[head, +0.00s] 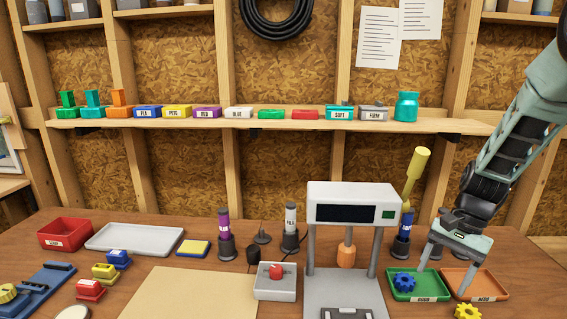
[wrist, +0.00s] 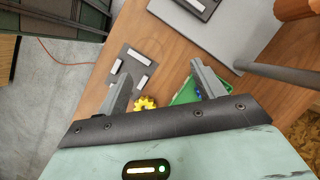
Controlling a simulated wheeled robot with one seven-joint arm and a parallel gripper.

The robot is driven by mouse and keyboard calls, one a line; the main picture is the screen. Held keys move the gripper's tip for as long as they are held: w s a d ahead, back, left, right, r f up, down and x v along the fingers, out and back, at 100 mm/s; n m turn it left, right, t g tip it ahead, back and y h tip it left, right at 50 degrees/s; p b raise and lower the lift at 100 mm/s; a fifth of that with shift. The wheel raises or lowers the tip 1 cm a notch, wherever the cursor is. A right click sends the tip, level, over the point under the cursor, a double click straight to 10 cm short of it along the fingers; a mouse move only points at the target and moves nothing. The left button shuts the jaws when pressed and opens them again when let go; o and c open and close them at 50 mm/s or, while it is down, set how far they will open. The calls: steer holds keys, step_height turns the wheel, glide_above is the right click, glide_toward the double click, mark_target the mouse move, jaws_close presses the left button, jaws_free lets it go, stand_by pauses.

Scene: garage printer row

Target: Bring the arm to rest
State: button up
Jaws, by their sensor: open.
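My gripper (head: 444,270) is at the right of the head view, pointing down above the green tray (head: 396,294) and the orange tray (head: 490,281). Its two fingers are apart, with nothing seen between them. A blue gear (head: 404,280) lies in the green tray. A yellow gear (head: 467,312) lies on the bench in front of the trays.
A grey and white printer (head: 353,205) stands left of my gripper. A blue spool post with a yellow tool (head: 404,235) stands behind the green tray. A shelf (head: 270,124) with several coloured blocks runs along the wall. A tan mat (head: 190,293) lies bare at front left.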

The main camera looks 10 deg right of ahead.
steer(key=s+a+r+n+h, duration=0.15)
steer(key=a+n, duration=0.25)
steer(key=a, duration=0.4)
steer(key=s+a+r+n, duration=0.2)
steer(key=a+r+n, duration=0.15)
steer(key=a, duration=0.55)
steer(key=s+a+r+n+t+h+b, duration=0.1)
steer(key=s+a+r+n, duration=0.1)
steer(key=s+a+n, duration=0.9)
steer(key=s+n, duration=0.1)
steer(key=s, duration=0.3)
steer(key=shift+t+h, duration=0.3)
steer(key=shift+h, duration=0.05)
